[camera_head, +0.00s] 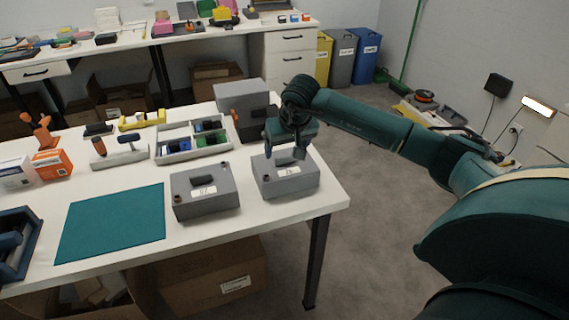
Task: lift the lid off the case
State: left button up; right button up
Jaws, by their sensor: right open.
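Two grey cases with white labels stand side by side near the right end of the white table. The left case (204,204) has a dark handle on its lid and is closed. The right case (285,183) also looks closed, and its label faces me. My right gripper (286,152) is over the right case, pointing down with its jaws open at the top of the lid. It hides the handle area, and I cannot tell whether the fingers touch it. My left gripper is not in view.
A grey box (242,95) stands behind the right case. A grey divided tray (188,154) holds small blue and green items. A teal mat (112,222) lies bare to the left. A dark blue bin (33,255) is at the left edge. The table's right edge is close to the right case.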

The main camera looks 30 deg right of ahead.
aim_at(285, 156)
jog(key=x, duration=0.4)
jog(key=shift+w+d+f, duration=0.1)
jog(key=shift+w+d, duration=0.05)
jog(key=shift+c, duration=0.3)
jog(key=c, duration=1.1)
